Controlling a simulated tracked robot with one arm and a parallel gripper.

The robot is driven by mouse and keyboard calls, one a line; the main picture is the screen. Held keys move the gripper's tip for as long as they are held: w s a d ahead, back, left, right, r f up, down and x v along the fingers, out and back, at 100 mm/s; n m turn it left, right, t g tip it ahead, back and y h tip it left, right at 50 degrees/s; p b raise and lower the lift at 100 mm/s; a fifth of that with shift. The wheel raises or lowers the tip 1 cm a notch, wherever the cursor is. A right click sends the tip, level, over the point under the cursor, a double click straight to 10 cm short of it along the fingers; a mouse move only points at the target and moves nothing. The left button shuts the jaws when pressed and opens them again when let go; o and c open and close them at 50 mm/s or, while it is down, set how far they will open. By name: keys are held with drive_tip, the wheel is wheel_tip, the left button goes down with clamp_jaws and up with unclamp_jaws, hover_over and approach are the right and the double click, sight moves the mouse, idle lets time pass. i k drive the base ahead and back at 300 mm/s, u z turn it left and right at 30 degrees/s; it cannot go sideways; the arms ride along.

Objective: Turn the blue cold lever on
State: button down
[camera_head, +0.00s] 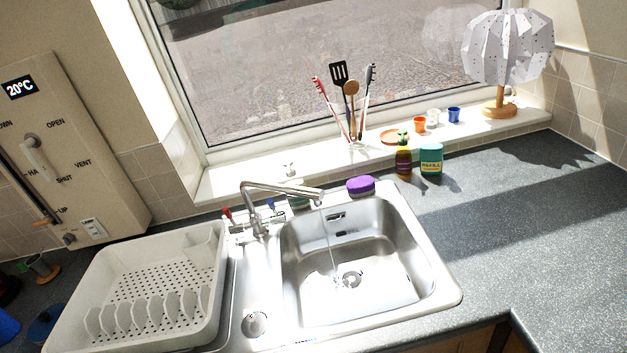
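The blue cold lever (270,205) is a small blue-tipped handle on the right side of the tap (262,222), behind the sink. A red lever (227,213) stands on the tap's left side. Both look roughly upright; they are too small to tell their exact angle. The silver spout (285,190) reaches right over the steel basin (390,225). A thin stream of water (332,245) appears to fall from its end toward the drain (349,280). My gripper is not in view.
A white dish rack (80,290) fills the left drainboard. A purple sponge (360,186), a dark bottle (403,163) and a teal container (431,160) stand behind the sink. Utensils (352,95) and a lamp (507,48) are on the sill. The right worktop (530,235) is clear.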

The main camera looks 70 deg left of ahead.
sight(276, 217)
drive_tip(key=u, duration=0.35)
drive_tip(key=i, duration=0.9)
drive_tip(key=u, duration=0.6)
